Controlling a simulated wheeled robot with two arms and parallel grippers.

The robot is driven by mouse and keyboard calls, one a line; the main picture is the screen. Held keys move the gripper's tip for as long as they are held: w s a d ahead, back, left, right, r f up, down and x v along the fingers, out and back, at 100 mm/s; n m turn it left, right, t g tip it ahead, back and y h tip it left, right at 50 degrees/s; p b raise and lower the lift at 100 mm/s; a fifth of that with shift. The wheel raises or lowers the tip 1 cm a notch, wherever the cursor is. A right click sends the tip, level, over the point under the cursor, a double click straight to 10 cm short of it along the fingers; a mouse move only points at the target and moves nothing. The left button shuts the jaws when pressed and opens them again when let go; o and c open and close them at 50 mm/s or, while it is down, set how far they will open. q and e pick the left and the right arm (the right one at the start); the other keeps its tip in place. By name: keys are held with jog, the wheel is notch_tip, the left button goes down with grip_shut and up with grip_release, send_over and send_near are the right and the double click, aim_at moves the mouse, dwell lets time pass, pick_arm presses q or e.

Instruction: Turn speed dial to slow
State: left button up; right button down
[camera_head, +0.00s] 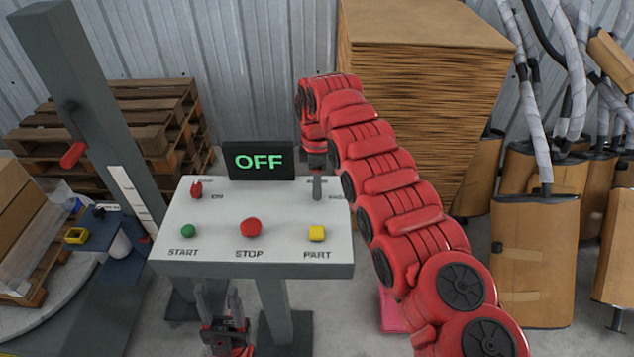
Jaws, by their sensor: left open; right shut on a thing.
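The white control panel (275,208) stands in the middle on grey legs. My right gripper (317,192) reaches down to its upper right corner and is shut on the speed dial there. The dial is hidden behind the fingers, so its pointing direction cannot be told. Small labels beside it are partly covered and too small to read. My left gripper (217,292) is open and empty, low in front of the panel and below its front edge.
The panel also has a red switch (197,189), a green START button (188,231), a red STOP button (251,227) and a yellow PART button (317,233). A display (259,161) behind reads OFF. A grey post (85,90) stands left; stacked cardboard (420,90) stands behind my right arm.

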dwell(0.3)
jog(key=shift+c, duration=1.4)
grip_release()
jog(key=shift+r, duration=0.15)
notch_tip(320, 180, up, 2)
jog(key=shift+a+r, duration=0.1)
jog(key=shift+r, duration=0.1)
notch_tip(320, 180, up, 3)
jog(key=shift+f+p, duration=0.1)
jog(key=shift+p, duration=0.9)
notch_tip(320, 180, up, 12)
jog(key=p, duration=1.1)
jog(key=shift+p, duration=0.35)
